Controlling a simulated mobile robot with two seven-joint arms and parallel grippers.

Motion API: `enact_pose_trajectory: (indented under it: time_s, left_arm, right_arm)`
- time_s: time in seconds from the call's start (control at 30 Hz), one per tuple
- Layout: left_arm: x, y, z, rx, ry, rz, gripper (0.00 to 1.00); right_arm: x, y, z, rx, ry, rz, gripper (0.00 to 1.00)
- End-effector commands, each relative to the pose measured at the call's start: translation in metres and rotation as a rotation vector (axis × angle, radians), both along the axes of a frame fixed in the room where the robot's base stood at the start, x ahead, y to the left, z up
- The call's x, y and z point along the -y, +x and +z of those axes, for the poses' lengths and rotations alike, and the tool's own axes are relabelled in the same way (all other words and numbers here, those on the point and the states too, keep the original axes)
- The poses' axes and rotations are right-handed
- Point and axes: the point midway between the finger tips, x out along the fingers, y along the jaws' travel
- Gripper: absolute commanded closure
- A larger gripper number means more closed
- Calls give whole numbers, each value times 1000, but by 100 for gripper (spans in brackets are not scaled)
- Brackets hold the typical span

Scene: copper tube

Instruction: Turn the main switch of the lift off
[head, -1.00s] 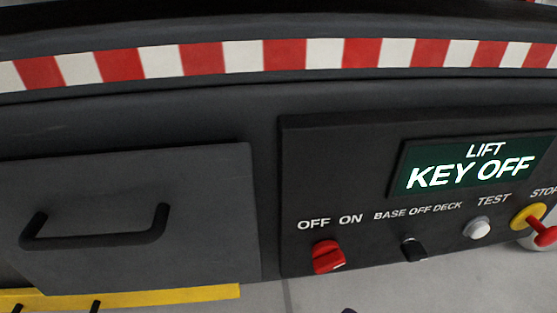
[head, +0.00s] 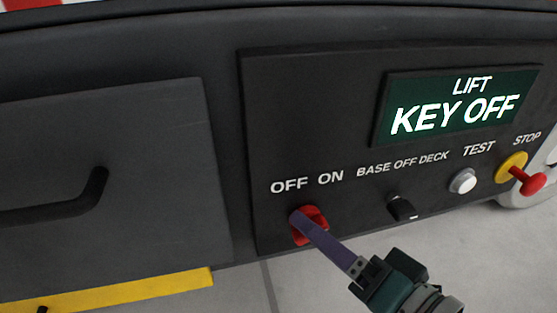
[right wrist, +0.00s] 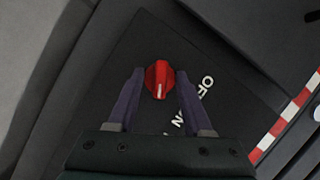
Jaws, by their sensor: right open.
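The red main switch knob (head: 318,222) sits under the OFF and ON labels on the dark panel (head: 330,75), partly hidden behind my finger in the head view. My right gripper (head: 297,220) reaches in from the lower right. In the right wrist view my right gripper (right wrist: 160,74) is open, with its purple fingers on either side of the red knob (right wrist: 159,82). A gap shows there between each finger and the knob. The knob's white mark points toward the bottom of that picture. The screen (head: 455,105) reads LIFT KEY OFF. My left gripper is out of view.
Right of the red knob are the black BASE/OFF/DECK selector (head: 402,208), a white TEST button (head: 463,181) and a red STOP button (head: 530,182) on a yellow base. A grey cover with a black handle (head: 95,190) is at the left.

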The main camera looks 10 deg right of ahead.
Motion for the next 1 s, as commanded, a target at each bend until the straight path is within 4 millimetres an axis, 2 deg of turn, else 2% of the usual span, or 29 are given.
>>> enact_pose_trajectory:
  time_s: [0.17,0.6,1.0]
  left_arm:
    - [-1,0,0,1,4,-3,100]
    - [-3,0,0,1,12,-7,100]
    - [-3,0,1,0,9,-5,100]
  right_arm:
    - [0,0,0,0,0,0,52]
    - [0,0,1,2,0,0,100]
    - [0,0,1,2,-1,0,100]
